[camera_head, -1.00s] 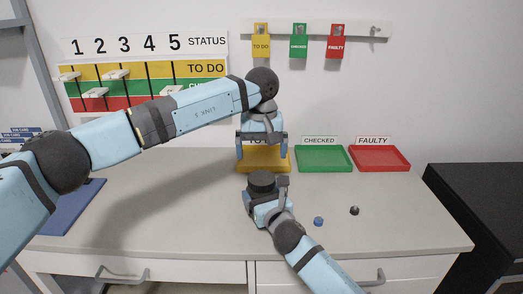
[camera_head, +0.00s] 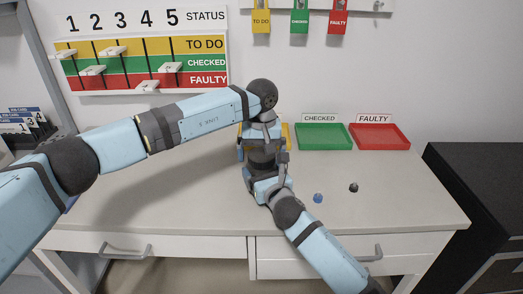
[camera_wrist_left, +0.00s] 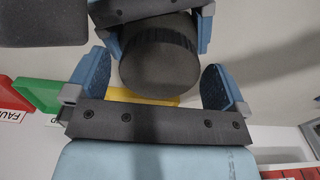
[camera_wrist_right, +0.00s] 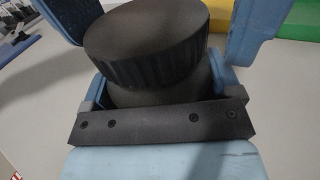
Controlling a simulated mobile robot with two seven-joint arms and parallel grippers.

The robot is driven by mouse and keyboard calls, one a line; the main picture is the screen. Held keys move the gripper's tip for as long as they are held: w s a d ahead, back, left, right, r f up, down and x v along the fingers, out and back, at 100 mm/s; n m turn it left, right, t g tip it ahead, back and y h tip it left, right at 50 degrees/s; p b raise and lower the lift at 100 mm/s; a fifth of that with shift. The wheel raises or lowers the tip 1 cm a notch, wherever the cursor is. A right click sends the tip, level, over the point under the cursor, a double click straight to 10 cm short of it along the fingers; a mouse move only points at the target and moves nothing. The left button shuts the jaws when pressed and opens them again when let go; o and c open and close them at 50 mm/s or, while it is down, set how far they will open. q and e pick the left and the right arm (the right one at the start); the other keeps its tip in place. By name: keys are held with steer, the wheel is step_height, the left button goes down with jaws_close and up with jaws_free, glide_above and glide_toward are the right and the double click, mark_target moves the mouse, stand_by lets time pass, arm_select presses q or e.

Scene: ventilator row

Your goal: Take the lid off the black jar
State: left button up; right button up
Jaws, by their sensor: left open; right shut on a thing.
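The black jar (camera_wrist_right: 165,95) has a wide ribbed black lid (camera_wrist_right: 145,42) on it. My right gripper (camera_wrist_right: 160,90) is shut on the jar body below the lid and holds it over the table. The lid also shows in the left wrist view (camera_wrist_left: 160,62). My left gripper (camera_wrist_left: 160,85) is open, with one finger on each side of the lid and a visible gap to it. In the head view the left gripper (camera_head: 261,150) comes down from above and partly covers the jar.
A green tray (camera_head: 323,149) and a red tray (camera_head: 379,149) stand at the back. A yellow tray (camera_head: 285,144) is mostly hidden behind my left gripper. A small blue piece (camera_head: 318,198) and a small black piece (camera_head: 353,188) lie right of my right arm.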

arm_select(q)
steer(key=c, duration=0.8)
steer(key=n, duration=0.4)
steer(key=shift+r, duration=0.1)
steer(key=shift+c, duration=0.2)
steer(key=n, duration=0.6)
steer(key=shift+n, duration=0.4)
steer(key=n, duration=0.8)
steer(key=shift+n, duration=0.4)
steer(key=n, duration=0.6)
steer(key=shift+n, duration=0.3)
steer(key=n, duration=0.8)
steer(key=shift+n, duration=0.3)
steer(key=n, duration=0.8)
steer(key=shift+r, duration=0.3)
